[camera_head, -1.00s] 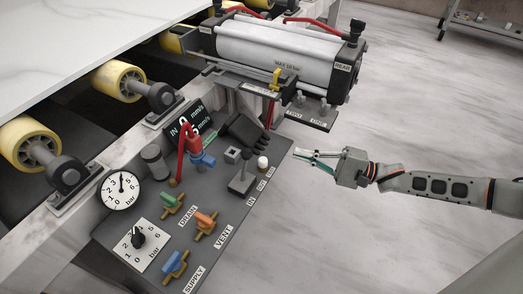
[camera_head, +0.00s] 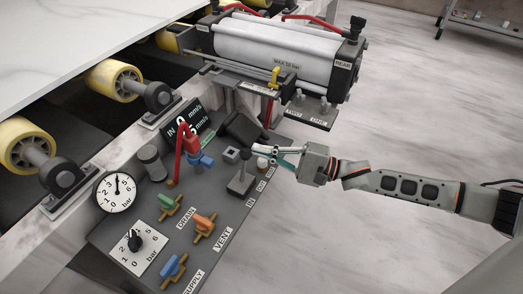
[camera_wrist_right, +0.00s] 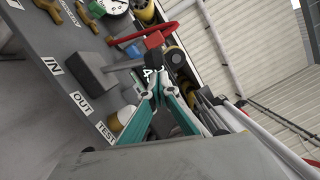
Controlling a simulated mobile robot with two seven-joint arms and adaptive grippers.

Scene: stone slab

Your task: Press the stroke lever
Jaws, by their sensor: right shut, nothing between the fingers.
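The stroke lever (camera_head: 242,182) stands on the dark sloping panel, a grey block with a thin stick and a dark knob on top. In the right wrist view its grey block (camera_wrist_right: 88,72) is beside the IN and OUT labels, with the stick pointing towards the fingertips. My right gripper (camera_head: 256,149) is shut and empty, its fingertips just right of the knob and close to it. I cannot tell whether they touch. The fingertips (camera_wrist_right: 155,76) also show in the right wrist view, partly in front of the stick's end. My left gripper is not in view.
A small pale button (camera_head: 262,163) sits beneath my right fingers. A red hose with a blue fitting (camera_head: 205,160) stands left of the lever. The large cylinder (camera_head: 275,52) is behind. Green, orange and blue valves (camera_head: 204,222) lie in front. Open floor is to the right.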

